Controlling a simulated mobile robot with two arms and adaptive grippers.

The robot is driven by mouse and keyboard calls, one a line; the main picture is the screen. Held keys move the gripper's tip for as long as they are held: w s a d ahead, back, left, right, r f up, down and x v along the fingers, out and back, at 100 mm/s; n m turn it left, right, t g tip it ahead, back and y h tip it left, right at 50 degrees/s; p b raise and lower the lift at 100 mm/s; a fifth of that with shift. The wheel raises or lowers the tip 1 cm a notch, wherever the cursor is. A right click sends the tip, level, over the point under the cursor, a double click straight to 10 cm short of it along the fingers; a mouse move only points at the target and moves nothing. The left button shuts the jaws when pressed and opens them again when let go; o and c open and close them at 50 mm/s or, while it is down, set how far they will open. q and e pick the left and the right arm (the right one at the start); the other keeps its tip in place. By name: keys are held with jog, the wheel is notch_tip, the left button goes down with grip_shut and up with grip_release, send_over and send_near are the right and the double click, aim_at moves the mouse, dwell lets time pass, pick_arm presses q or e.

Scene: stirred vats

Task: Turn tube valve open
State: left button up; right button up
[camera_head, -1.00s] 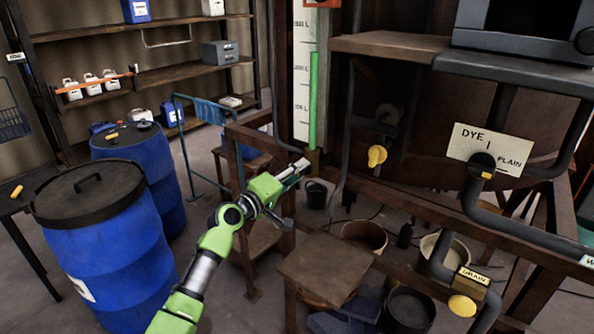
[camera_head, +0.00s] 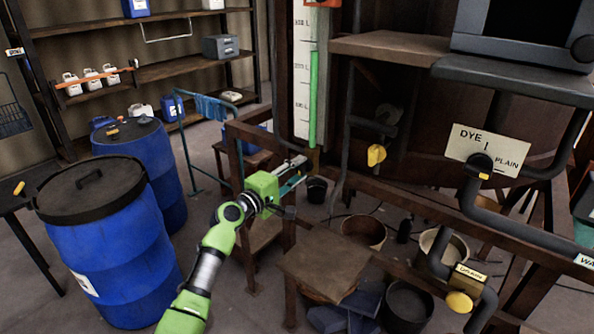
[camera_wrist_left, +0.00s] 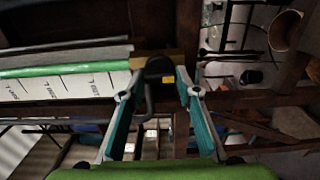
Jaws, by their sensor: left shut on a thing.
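The tube (camera_head: 313,100), filled bright green, stands upright beside a white scale marked in litres. In the left wrist view the green tube (camera_wrist_left: 60,70) lies sideways. The tube valve (camera_wrist_left: 160,68) is a black knob with a yellow mark and a dark bent lever, at the tube's lower end. My left gripper (camera_wrist_left: 158,88), with teal finger pads, is shut on the tube valve, one finger on each side. In the head view my left gripper (camera_head: 300,165) reaches the tube's foot and hides most of the valve. My right gripper is not in view.
Blue drums (camera_head: 105,240) stand left of my arm. A wooden stool (camera_head: 325,262) is below the gripper. Dark beams surround the valve. A yellow valve handle (camera_head: 376,155), the DYE/PLAIN dial (camera_head: 480,167) and the drain valve (camera_head: 459,302) are to the right.

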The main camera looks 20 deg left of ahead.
pick_arm(q)
jog(key=o, duration=1.1)
jog(key=v, duration=1.2)
